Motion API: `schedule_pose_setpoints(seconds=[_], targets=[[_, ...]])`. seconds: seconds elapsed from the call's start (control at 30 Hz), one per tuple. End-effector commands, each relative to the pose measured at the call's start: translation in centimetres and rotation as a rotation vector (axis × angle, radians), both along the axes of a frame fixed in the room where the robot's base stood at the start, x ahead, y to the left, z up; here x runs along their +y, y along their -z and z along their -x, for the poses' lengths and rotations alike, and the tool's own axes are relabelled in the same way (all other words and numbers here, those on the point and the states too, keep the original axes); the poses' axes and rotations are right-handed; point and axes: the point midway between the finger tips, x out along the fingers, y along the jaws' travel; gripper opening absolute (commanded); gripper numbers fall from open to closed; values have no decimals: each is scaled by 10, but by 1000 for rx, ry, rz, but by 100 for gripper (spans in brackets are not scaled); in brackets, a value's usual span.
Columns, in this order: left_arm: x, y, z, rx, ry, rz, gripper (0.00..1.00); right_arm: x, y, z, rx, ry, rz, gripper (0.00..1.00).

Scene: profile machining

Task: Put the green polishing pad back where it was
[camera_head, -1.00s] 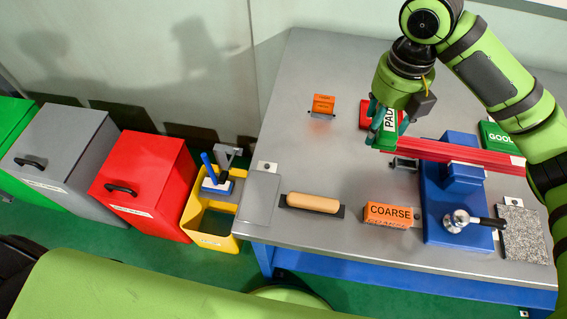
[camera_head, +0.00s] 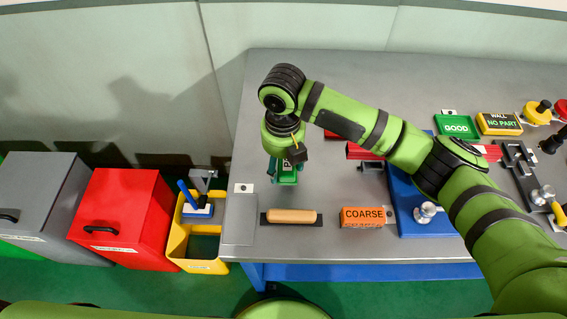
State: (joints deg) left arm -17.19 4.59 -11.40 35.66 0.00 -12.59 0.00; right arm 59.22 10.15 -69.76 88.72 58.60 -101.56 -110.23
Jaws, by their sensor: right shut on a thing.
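The green polishing pad (camera_head: 287,177) is in my right gripper (camera_head: 284,165), with part of its "PAD" label showing. The right gripper is shut on it and points down over the left part of the grey bench (camera_head: 330,78), behind the wooden-handled tool (camera_head: 291,216). Whether the pad touches the bench or hangs just above it I cannot tell. The gripper and arm hide the bench behind the pad. My left gripper is not in view.
An orange COARSE block (camera_head: 363,217) and a blue fixture (camera_head: 408,209) stand to the right, with red profile partly behind my arm. A green GOOD tray (camera_head: 457,127) lies further back. A yellow bin (camera_head: 205,267) and red bin (camera_head: 118,217) stand left of the bench.

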Motion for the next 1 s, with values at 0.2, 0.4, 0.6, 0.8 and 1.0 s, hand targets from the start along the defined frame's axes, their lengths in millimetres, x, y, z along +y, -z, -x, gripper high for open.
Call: schedule_pose_setpoints(seconds=[0.2,0.4,0.6,0.8,1.0], targets=[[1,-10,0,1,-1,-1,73,-1,22,0,1,0,1,31],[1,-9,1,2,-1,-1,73,-1,23,0,-1,0,0,31],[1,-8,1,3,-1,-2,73,-1,26,0,0,0,0,74],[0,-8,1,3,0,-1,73,-1,26,0,0,0,1,85],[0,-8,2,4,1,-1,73,-1,25,0,0,0,0,85]])
